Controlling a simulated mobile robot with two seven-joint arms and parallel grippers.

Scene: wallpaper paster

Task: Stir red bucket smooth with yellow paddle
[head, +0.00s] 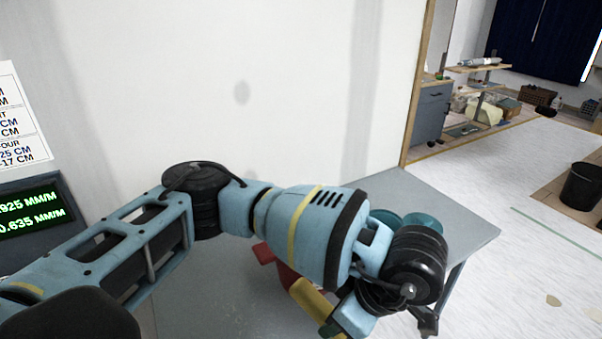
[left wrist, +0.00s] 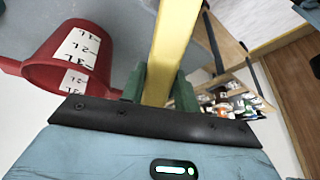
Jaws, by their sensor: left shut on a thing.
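The red bucket (left wrist: 84,48) has a white scale label and shows at the left of the left wrist view, its mouth towards the camera. In the head view only a part of the red bucket (head: 287,279) shows, behind my left arm, on the grey table. My left gripper (left wrist: 160,88), with green fingers, is shut on the yellow paddle (left wrist: 168,40). In the head view the paddle (head: 311,299) shows beside the bucket, partly covered by my arm. The paddle's far end is out of view in the wrist view. The bucket's contents are not visible. My right gripper is not in view.
Teal round containers (head: 420,221) stand on the grey table (head: 462,222) behind my wrist. A white wall rises behind the table. A display (head: 33,210) is at the left. A black bucket (head: 581,187) stands on the floor at the right. The table's right corner is clear.

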